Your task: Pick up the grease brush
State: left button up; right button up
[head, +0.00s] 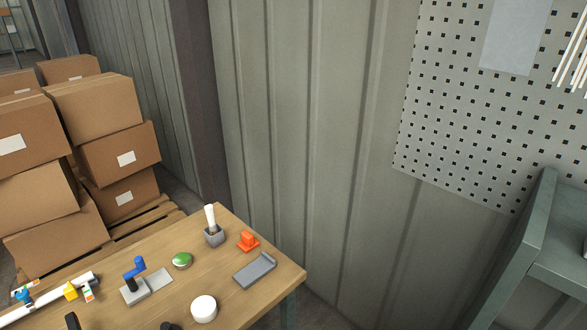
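A white upright stick (210,216) stands in a small grey square cup (214,237) near the back corner of the wooden table. It looks like the grease brush, but its lower end is hidden in the cup, so I cannot see bristles. Neither of my grippers can be made out in the head view.
The wooden table (230,279) also holds an orange piece (248,241), a grey tray (255,270), a green-topped button (181,260), a white round cap (204,309), a blue-handled valve (135,269) and a white pipe (48,298). Cardboard boxes (95,110) stand behind left.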

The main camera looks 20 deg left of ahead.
aim_at(209, 211)
jog(key=u, duration=1.25)
